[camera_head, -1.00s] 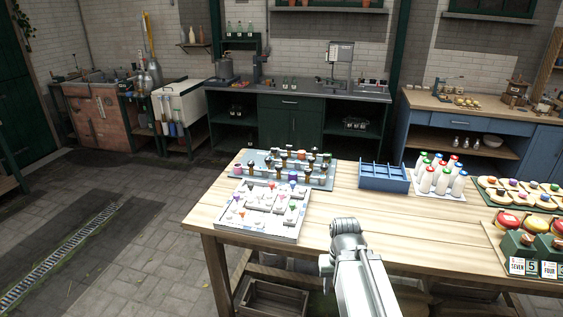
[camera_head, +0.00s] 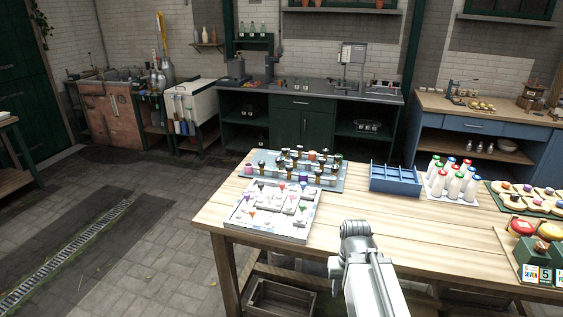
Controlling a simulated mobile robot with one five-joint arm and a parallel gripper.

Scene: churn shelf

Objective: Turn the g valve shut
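I cannot make out a valve marked g; any lettering of that kind is too small to read. A white board with small coloured knob-like pieces (camera_head: 268,228) lies at the table's left front corner. Behind it a grey-blue tray (camera_head: 335,184) holds several small bottle-like pieces with dark and coloured tops. My arm (camera_head: 368,270) rises from the bottom edge, right of the white board and apart from it. My gripper's fingers do not show.
The wooden table (camera_head: 400,225) has clear room in its middle. A blue crate (camera_head: 395,188), capped white bottles (camera_head: 455,184) and green number blocks (camera_head: 535,262) stand to the right. Open stone floor (camera_head: 130,240) lies left. A wooden crate (camera_head: 282,299) sits below.

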